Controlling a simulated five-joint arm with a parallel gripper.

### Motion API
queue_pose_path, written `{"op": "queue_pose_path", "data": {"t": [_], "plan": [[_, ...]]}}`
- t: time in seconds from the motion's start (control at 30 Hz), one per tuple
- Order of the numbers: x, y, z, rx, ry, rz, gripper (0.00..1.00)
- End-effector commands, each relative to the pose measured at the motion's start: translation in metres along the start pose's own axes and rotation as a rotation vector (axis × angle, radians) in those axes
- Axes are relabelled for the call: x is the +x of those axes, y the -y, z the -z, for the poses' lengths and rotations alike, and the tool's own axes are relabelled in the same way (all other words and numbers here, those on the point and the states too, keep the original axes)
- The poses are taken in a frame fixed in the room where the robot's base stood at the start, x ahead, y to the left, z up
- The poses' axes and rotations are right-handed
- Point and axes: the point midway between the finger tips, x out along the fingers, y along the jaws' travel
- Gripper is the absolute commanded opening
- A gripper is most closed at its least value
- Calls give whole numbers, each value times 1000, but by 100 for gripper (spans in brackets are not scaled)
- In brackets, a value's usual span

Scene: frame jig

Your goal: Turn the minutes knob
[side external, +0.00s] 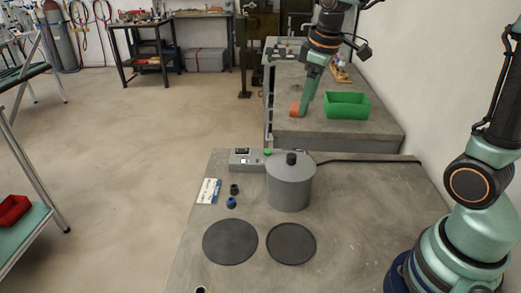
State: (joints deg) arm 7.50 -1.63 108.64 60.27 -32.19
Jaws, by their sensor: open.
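A grey control box (246,161) with a small dark display, a white square and a green button (267,152) sits at the back of the near table. A black knob (234,189) and a blue knob (231,203) stand to the left of the grey pot, in front of the box. I cannot tell which one is the minutes knob. My gripper (298,110) hangs at the top centre, with orange at its tip. It is open and well apart from the knobs and the box. The gap between its fingers is too small to make out.
A lidded grey pot (290,187) stands right of the knobs. Two dark discs (230,242) (291,244) lie in front, and a white card (208,191) lies left. A green bin (346,105) sits on the back bench. A black cable (365,161) runs right.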

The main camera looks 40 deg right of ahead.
Motion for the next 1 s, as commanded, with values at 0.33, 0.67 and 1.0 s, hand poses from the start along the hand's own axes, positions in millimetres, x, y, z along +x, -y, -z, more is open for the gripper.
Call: {"op": "queue_pose_path", "data": {"t": [0.33, 0.67, 1.0], "plan": [[72, -59, 24, -255, 132, 103, 70], [107, -77, 24, -354, 167, 152, 70], [155, -70, 14, -354, 169, 155, 70]]}}
